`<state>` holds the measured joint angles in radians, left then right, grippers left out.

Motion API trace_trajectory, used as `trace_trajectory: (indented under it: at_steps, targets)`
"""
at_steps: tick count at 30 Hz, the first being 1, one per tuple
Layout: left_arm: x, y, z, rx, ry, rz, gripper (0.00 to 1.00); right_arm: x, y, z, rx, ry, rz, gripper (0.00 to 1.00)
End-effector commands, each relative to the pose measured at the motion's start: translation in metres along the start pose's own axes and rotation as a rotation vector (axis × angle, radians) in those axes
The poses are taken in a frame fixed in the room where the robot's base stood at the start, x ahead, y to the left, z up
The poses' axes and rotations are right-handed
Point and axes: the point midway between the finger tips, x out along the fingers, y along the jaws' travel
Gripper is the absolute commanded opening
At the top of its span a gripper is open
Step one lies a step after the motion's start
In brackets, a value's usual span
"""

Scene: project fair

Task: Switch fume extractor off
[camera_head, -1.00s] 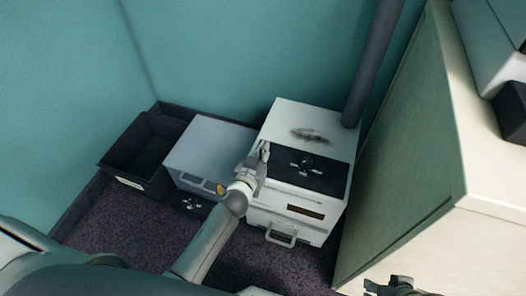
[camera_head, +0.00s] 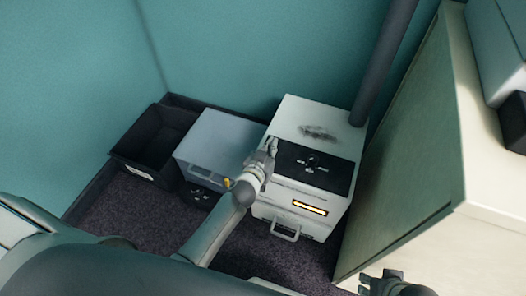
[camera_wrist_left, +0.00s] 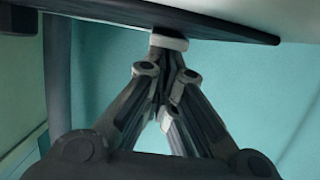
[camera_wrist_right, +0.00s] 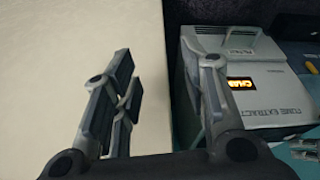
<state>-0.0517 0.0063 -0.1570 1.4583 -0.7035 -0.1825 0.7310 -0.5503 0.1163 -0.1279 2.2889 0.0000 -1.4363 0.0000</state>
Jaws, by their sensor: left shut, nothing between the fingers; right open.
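The fume extractor (camera_head: 304,112) is a white box on the floor with a black control panel (camera_head: 325,175) on top. A dark knob (camera_head: 311,161) sits in the panel, with small white markings around it. The front display (camera_head: 310,208) is lit amber; in the right wrist view the display (camera_wrist_right: 240,84) shows letters starting "CHA". My left gripper (camera_head: 271,146) is shut and empty at the panel's left end; whether it touches cannot be told. In the left wrist view its fingertips (camera_wrist_left: 169,45) meet just under a dark edge. My right gripper (camera_head: 382,278) is open and empty, away from the extractor.
A grey box (camera_head: 215,140) and an open black bin (camera_head: 150,140) stand left of the extractor. A dark duct (camera_head: 385,60) rises behind it. A pale cabinet (camera_head: 410,150) closes off the right side. Dark carpet (camera_head: 125,210) is free in front of the bin.

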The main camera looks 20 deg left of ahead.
Motion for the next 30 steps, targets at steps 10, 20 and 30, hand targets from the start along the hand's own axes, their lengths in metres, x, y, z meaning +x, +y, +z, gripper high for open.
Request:
trace_trajectory:
  at_steps: [10,20,30]
  targets:
    - [-0.001,-0.003,-0.021,0.0,0.001,0.0,0.0,0.056,-0.003,0.015,-0.004,-0.04,-0.006,0.4]
    - [-0.002,-0.006,-0.037,0.001,0.001,0.0,0.0,0.103,-0.006,0.039,-0.009,-0.067,-0.011,0.4]
    - [-0.039,-0.007,-0.044,-0.001,-0.002,0.0,0.0,0.144,-0.009,0.074,-0.015,-0.095,-0.014,0.4]
